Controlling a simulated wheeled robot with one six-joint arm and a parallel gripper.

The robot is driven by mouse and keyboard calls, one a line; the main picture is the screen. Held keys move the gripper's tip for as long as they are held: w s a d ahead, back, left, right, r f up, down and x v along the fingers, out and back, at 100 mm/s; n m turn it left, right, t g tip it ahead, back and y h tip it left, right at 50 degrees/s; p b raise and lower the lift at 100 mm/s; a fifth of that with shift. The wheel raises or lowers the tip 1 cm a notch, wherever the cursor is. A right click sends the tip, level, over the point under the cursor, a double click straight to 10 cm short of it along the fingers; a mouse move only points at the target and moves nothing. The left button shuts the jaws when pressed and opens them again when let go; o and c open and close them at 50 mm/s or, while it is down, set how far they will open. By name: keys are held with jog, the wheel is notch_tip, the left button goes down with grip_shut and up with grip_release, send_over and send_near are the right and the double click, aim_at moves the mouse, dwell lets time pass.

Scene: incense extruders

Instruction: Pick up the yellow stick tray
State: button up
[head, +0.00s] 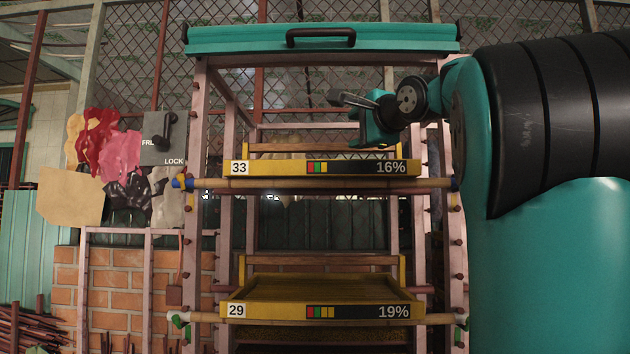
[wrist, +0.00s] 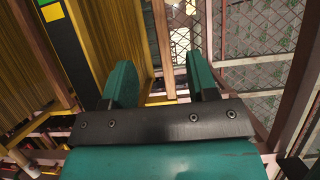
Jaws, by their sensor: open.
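A yellow stick tray (head: 270,169) marked 33 and 16% rests high in the rack, on a bamboo crossbar. A second yellow tray (head: 270,311), marked 29 and 19%, sits lower. My gripper (head: 358,116) is above the right rear part of the upper tray, in front of the mesh. In the wrist view my gripper (wrist: 162,82) is open, its two teal fingers apart. A brown wooden strip (wrist: 164,45) shows in the gap between them; I cannot tell whether it lies between the fingers or beyond. Yellow sticks (wrist: 121,30) run along the left finger.
The pink rack posts (head: 194,130) stand on both sides, with a teal handled top (head: 230,40) above. A lever panel (head: 163,140) marked LOCK hangs at left, near colored bags (head: 120,152). My arm fills the right side. Open space lies between the two trays.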

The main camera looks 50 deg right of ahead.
jog(key=p, duration=0.4)
send_near(324, 146)
jog(key=x, duration=0.5)
jog(key=shift+w+d+r, duration=0.1)
jog(key=shift+d, duration=0.1)
jog(key=p+x, duration=0.3)
jog(key=x, duration=0.2)
jog(key=shift+w+p, duration=0.3)
jog(key=shift+p, duration=0.1)
jog(key=shift+w+f, duration=0.2)
jog(key=shift+f, duration=0.05)
jog(key=shift+r, duration=0.1)
grip_shut()
